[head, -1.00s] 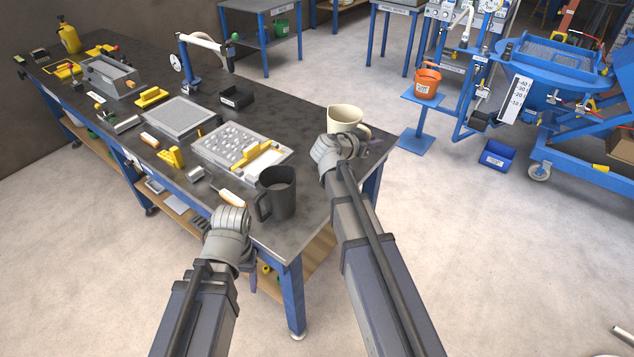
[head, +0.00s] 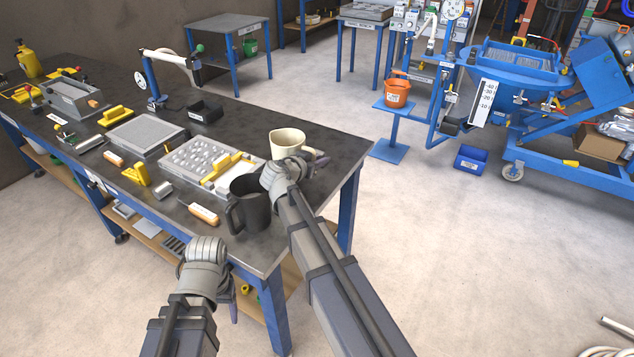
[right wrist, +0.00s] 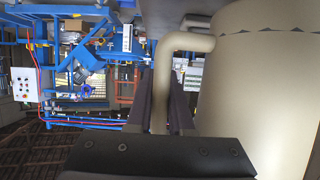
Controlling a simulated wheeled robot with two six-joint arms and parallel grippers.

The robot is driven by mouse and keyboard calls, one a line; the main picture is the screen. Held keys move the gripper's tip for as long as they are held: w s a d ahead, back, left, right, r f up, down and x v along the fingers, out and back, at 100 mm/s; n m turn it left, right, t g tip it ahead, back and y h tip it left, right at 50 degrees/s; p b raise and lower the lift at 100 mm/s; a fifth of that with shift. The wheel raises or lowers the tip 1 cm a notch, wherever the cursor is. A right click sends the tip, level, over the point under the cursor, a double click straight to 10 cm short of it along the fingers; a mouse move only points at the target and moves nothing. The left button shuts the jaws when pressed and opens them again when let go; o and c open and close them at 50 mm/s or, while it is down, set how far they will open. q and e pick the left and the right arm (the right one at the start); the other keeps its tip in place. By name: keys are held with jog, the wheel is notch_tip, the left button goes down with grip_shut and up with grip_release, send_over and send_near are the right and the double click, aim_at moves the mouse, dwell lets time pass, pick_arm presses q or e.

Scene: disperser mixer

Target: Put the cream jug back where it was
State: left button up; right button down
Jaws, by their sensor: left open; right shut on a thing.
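The cream jug (head: 287,141) is upright over the right end of the dark workbench (head: 345,150). My right gripper (head: 316,160) is shut on its handle, mostly hidden behind my wrist in the head view. In the right wrist view the handle (right wrist: 164,80) runs between the two fingers of my right gripper (right wrist: 166,105), and the jug's body (right wrist: 260,90) fills the right side. The jug's base is hidden, so I cannot tell whether it touches the bench. My left gripper (head: 234,303) is open and empty, low by the bench's front edge, partly hidden by its wrist.
A dark grey jug (head: 249,205) stands close, left of and nearer than the cream jug. A grey tray with pebble-like pieces (head: 195,158) and a yellow tool lies behind it. An orange bucket (head: 397,92) stands on a blue stand to the right. The bench's right end is bare.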

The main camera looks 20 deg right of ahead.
pick_arm(q)
jog(key=shift+f, duration=0.5)
pick_arm(e)
jog(key=shift+f, duration=0.45)
notch_tip(320, 180, down, 4)
jog(key=b, duration=0.4)
pick_arm(q)
notch_tip(320, 180, down, 4)
jog(key=shift+r, duration=0.25)
pick_arm(e)
jog(key=shift+r, duration=0.2)
jog(key=shift+f, duration=0.15)
jog(key=c, duration=0.8)
grip_release()
pick_arm(q)
jog(key=shift+f, duration=0.15)
